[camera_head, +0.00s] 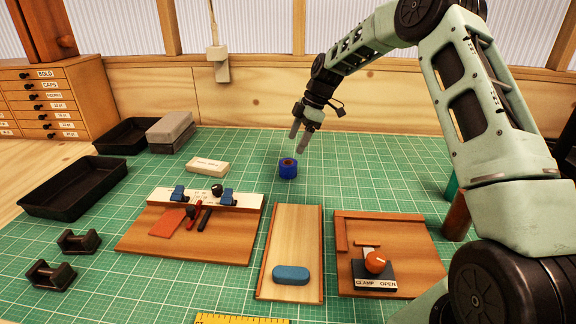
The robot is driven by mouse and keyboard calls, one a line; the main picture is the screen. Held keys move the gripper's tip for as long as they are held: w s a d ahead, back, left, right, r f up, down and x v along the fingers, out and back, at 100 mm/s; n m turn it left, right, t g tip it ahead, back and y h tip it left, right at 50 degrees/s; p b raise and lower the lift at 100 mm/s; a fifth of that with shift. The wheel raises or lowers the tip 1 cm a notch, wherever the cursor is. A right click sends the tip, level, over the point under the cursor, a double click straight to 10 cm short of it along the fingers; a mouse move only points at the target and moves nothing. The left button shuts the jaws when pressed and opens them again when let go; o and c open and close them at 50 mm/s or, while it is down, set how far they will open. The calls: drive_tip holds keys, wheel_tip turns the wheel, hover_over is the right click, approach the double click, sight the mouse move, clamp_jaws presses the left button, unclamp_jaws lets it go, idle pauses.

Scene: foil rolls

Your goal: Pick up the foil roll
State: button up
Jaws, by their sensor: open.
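A small blue foil roll (288,169) with a brown core stands on end on the green mat (370,180), near the back middle of the table. My gripper (299,141) is open and empty. It hangs just above and slightly right of the roll in the picture, fingers pointing down, and appears apart from it. The exact gap in depth cannot be told from this single view.
A wooden tray (295,225) with a blue oval piece lies in front. A wooden clamp board (415,250) is right of it, and a tool board (140,240) left. A white block (207,166) sits left of the roll. Black trays (60,205) lie far left. The mat right of the roll is clear.

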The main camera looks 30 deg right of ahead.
sight(289, 162)
drive_tip(key=x, duration=0.3)
drive_tip(key=shift+a+f+p, duration=0.1)
drive_tip(key=shift+f+p, duration=0.1)
drive_tip(key=shift+p, duration=0.15)
drive_tip(key=p+x, duration=0.1)
drive_tip(key=x, duration=0.1)
drive_tip(key=p+x, duration=0.1)
drive_tip(key=x, duration=0.1)
drive_tip(key=shift+s+a+f, duration=0.15)
drive_tip(key=shift+s+f, duration=0.1)
drive_tip(key=shift+a+f, duration=0.1)
drive_tip(key=shift+f, duration=0.4)
drive_tip(key=c, duration=1.1)
